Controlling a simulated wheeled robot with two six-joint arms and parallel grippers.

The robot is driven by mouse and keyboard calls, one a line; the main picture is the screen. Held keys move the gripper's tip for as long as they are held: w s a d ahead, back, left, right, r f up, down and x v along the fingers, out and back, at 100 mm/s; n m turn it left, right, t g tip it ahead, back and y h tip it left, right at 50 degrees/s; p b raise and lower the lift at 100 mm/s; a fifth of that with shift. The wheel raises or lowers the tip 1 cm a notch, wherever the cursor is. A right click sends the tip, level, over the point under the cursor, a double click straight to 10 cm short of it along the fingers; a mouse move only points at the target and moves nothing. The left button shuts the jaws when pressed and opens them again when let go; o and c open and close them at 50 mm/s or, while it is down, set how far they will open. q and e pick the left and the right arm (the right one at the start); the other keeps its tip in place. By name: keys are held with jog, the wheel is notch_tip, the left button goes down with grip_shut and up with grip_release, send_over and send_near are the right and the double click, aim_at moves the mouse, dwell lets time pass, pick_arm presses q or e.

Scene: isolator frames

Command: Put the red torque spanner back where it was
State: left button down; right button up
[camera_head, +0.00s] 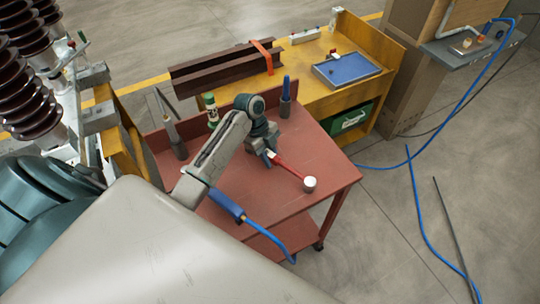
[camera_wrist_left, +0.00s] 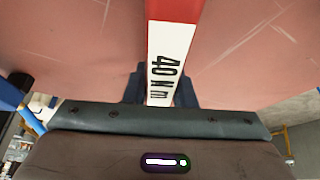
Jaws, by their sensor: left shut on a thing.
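The red torque spanner (camera_head: 289,171) is over the red table top (camera_head: 252,190), with its pale round end (camera_head: 310,184) towards the table's right front edge. My left gripper (camera_head: 268,157) is shut on its other end. In the left wrist view the spanner (camera_wrist_left: 172,45) runs between the two dark fingers (camera_wrist_left: 160,92); its white band reads "40 Nm". I cannot tell whether the spanner touches the table top. My right gripper is not in view.
A blue-handled tool with a blue hose (camera_head: 228,204) lies at the table's front left. A green-and-white bottle (camera_head: 211,110), a grey tool (camera_head: 178,140) and a blue-topped tool (camera_head: 286,98) stand along the back. A yellow bench (camera_head: 385,45) stands behind. The table's right side is mostly clear.

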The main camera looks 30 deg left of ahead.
pick_arm(q)
jog(key=c, duration=1.2)
grip_release()
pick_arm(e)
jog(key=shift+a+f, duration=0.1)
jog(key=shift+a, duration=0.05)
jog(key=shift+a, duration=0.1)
pick_arm(q)
jog(key=shift+r, duration=0.1)
jog(key=shift+a+r, duration=0.1)
jog(key=shift+r, duration=0.15)
jog(key=b+v, duration=0.2)
jog(key=v, duration=0.4)
jog(key=shift+w+a+r, duration=0.1)
jog(key=shift+a+r, duration=0.15)
jog(key=shift+r, duration=0.1)
jog(key=p+v, duration=0.1)
jog(key=v, duration=0.2)
jog(key=shift+d+r+p, duration=0.1)
jog(key=shift+r+p, duration=0.15)
jog(key=shift+p, duration=0.1)
jog(key=shift+a+r+p, duration=0.25)
jog(key=shift+r+p, duration=0.1)
jog(key=shift+r, duration=0.15)
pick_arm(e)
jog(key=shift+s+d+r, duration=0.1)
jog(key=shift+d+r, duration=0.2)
